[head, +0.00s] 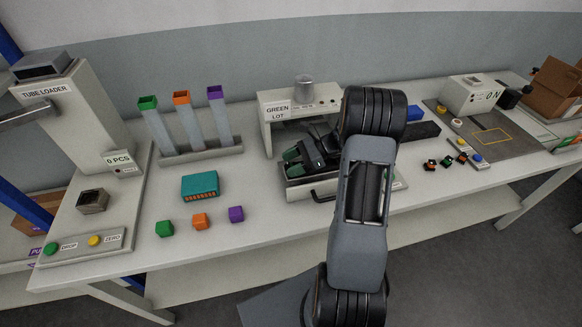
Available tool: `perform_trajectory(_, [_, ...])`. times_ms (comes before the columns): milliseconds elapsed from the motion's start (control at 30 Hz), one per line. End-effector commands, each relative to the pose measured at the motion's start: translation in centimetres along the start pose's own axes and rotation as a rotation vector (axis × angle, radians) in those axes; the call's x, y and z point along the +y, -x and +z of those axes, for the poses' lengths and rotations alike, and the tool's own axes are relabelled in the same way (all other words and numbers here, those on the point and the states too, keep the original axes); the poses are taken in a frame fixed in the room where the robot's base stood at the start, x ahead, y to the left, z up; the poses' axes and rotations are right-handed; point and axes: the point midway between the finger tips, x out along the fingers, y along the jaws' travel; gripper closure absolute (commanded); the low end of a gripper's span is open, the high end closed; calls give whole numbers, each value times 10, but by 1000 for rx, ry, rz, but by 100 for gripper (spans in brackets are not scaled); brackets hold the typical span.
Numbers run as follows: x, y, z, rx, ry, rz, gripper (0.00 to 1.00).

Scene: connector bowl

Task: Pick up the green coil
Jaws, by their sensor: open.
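My gripper (292,162) is open in front of the station labelled GREEN LOT, over its tray. Its dark fingers point left, and green patches show at their ends. I cannot tell whether these are finger pads or a coil. Several small dark pieces with coloured parts lie on the table to the right of my arm; the middle one (446,161) looks green and may be the green coil, but it is too small to be sure. My gripper is well to the left of it.
The GREEN LOT station (272,130) stands around my gripper, its handled tray (298,191) in front. Left are a teal block (200,186), small cubes (200,221), upright tubes (190,122) and the tube loader (75,115). A grey machine (470,95) stands at right.

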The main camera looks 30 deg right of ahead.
Motion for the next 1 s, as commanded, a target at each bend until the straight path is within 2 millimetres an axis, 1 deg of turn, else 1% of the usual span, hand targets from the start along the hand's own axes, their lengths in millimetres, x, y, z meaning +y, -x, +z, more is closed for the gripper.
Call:
perform_trajectory(133, [0, 0, 0, 0, 0, 0, 39])
perform_trajectory(700, [0, 0, 0, -1, -1, 0, 94])
perform_trajectory(733, [0, 0, 0, -1, -1, 0, 95])
perform_trajectory(1000, [0, 2, 3, -1, 0, 0, 96])
